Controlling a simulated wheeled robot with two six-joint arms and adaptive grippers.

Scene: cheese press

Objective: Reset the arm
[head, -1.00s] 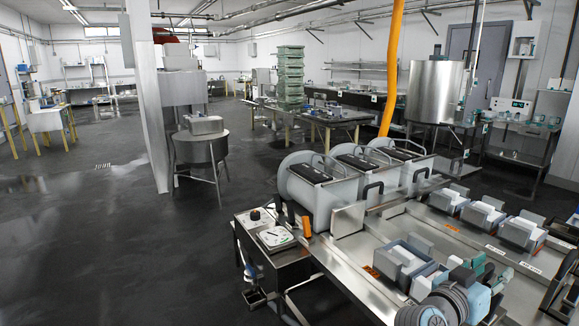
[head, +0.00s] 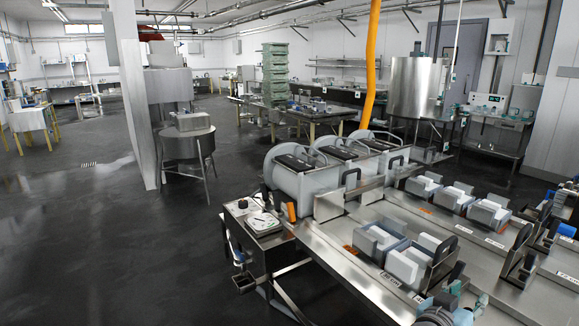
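My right gripper (head: 440,300) shows at the bottom edge, right of centre, in the head view, with its wrist cut off by the frame. Its teal and dark finger parts are small and partly hidden, so I cannot tell whether it is open or shut. It is low in the picture, nearer to me than two grey moulds with white blocks, one on the left (head: 380,240) and one on the right (head: 419,262). A clear gap shows between it and these moulds. My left gripper is not in view.
The steel bench (head: 345,262) fills the lower right. Three grey drums (head: 307,185) stand at its back left. Several more moulds (head: 456,196) sit in a row behind. An orange vertical tube (head: 370,60) hangs beyond. Dark floor (head: 110,250) at left is open.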

